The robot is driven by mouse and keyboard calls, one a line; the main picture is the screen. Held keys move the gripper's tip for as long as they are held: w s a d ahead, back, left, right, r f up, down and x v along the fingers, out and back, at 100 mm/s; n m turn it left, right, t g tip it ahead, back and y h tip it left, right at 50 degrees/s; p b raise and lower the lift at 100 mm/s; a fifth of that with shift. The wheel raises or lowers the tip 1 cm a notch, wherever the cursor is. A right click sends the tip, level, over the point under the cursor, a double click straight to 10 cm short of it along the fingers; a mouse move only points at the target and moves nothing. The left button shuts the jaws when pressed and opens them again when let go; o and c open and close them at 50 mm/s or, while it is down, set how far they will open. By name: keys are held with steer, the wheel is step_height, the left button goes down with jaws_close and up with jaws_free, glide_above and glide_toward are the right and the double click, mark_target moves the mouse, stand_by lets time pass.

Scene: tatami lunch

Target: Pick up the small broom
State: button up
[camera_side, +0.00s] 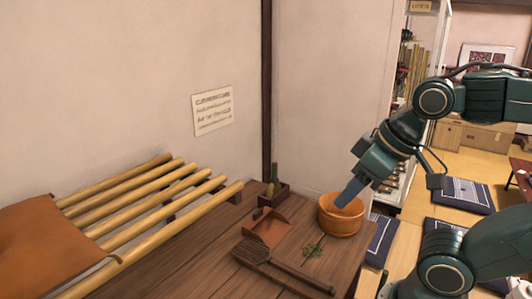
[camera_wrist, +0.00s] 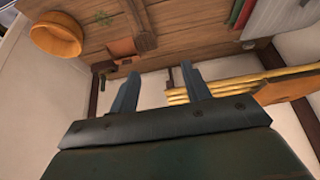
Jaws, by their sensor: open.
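The small broom (camera_side: 262,255) lies flat on the wooden table, its dark ribbed head at the left and its handle pointing to the lower right. In the wrist view the broom (camera_wrist: 144,38) is near the top, beyond my fingers. My gripper (camera_side: 346,196) is up to the right of the broom, clear of it, and overlaps the wooden tub in the side view. The wrist view shows my gripper (camera_wrist: 160,88) with its two blue fingers wide apart and nothing between them.
An orange-brown dustpan (camera_side: 265,229) lies just behind the broom. A round wooden tub (camera_side: 339,222) stands to the right, with a green sprig (camera_side: 313,250) before it. A small box with a cactus (camera_side: 271,190) stands by the wall. A bamboo rack (camera_side: 150,215) is at left.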

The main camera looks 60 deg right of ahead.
stand_by(0.3)
steer(key=w+d+r, duration=0.2)
steer(key=w+r, duration=0.1)
steer(key=w, duration=0.4)
steer(key=w+d+r, duration=0.2)
steer(key=w+r, duration=0.1)
steer(key=w, duration=0.3)
steer(key=g, duration=0.1)
glide_above(276, 164)
steer(key=s, duration=0.5)
step_height(276, 164, down, 18)
steer(key=shift+x, duration=4.45)
steer(key=shift+w, duration=0.1)
steer(key=shift+x, duration=2.55)
